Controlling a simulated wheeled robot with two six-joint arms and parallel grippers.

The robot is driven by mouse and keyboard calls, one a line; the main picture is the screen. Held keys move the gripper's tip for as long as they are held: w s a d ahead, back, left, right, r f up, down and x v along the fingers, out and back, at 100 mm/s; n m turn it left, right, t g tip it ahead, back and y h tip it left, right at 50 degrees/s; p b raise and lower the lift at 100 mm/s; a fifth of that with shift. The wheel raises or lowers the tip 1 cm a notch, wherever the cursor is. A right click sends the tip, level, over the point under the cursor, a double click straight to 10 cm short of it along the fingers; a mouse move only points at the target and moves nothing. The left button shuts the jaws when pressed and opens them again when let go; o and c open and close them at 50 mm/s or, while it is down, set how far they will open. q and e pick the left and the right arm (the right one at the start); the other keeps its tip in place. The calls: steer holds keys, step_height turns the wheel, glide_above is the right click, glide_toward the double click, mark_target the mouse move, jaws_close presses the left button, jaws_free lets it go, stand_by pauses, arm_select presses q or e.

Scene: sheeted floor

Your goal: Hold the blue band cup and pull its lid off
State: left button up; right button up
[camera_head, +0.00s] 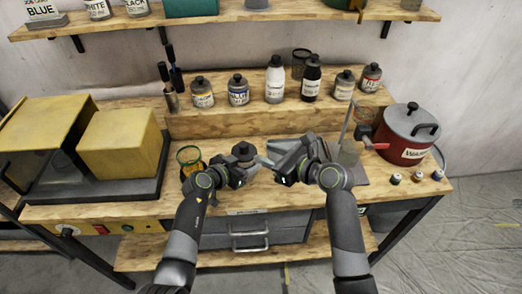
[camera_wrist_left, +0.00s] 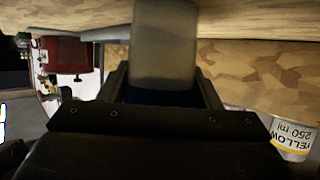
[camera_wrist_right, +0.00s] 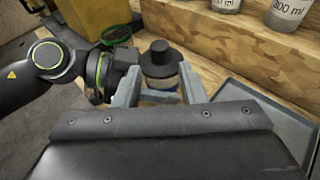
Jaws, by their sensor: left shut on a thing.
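The cup (camera_head: 243,153) has a dark knobbed lid on top and stands upright in my left gripper (camera_head: 241,172). In the left wrist view its pale grey body (camera_wrist_left: 163,40) and dark blue band (camera_wrist_left: 160,97) show between the fingers. My left gripper is shut on it. My right gripper (camera_head: 268,165) is just right of the cup, pointing at it. In the right wrist view the dark lid (camera_wrist_right: 160,58) shows between and beyond the right gripper's (camera_wrist_right: 160,88) spread fingers. That gripper is open and empty, and I cannot tell whether it touches the lid.
A grey tray (camera_head: 374,173) and a red pot (camera_head: 402,137) are at the right, with small cups (camera_head: 418,177) in front. Several labelled bottles (camera_head: 238,91) line the raised ledge behind. A yellow box (camera_head: 119,143) is far left.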

mark_target(246, 145)
steer(key=x, duration=1.1)
steer(key=shift+w+a+f, duration=0.2)
steer(key=shift+a, duration=0.05)
jaws_close()
steer(key=shift+r, duration=0.15)
stand_by(0.5)
steer(key=shift+r, duration=1)
steer(key=shift+r, duration=2)
arm_select(q)
steer(key=o, duration=1.4)
